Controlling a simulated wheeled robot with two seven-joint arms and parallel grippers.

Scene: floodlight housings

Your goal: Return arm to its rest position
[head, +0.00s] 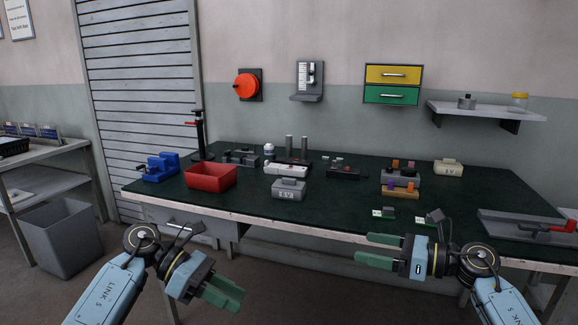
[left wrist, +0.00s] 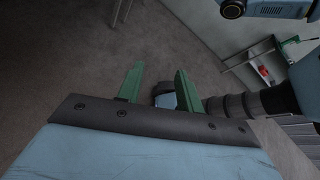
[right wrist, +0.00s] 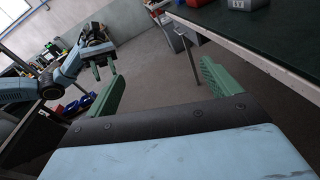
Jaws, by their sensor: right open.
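My left gripper (head: 236,298) hangs in front of the workbench, below its front edge, pointing down and to the right. Its green fingers stand apart with nothing held between them in the left wrist view (left wrist: 160,80). My right gripper (head: 366,248) is at the bench's front edge in the head view, fingers pointing left. It is open and empty; the right wrist view (right wrist: 155,75) shows its fingers wide apart over the floor. Neither gripper touches any object that I can see.
The workbench (head: 330,217) holds a red bin (head: 211,177), a grey box (head: 289,189), a blue vise (head: 158,167) and small parts near its front edge. A grey tray (head: 520,226) lies at right. A waste bin (head: 62,238) stands left. Floor before the bench is clear.

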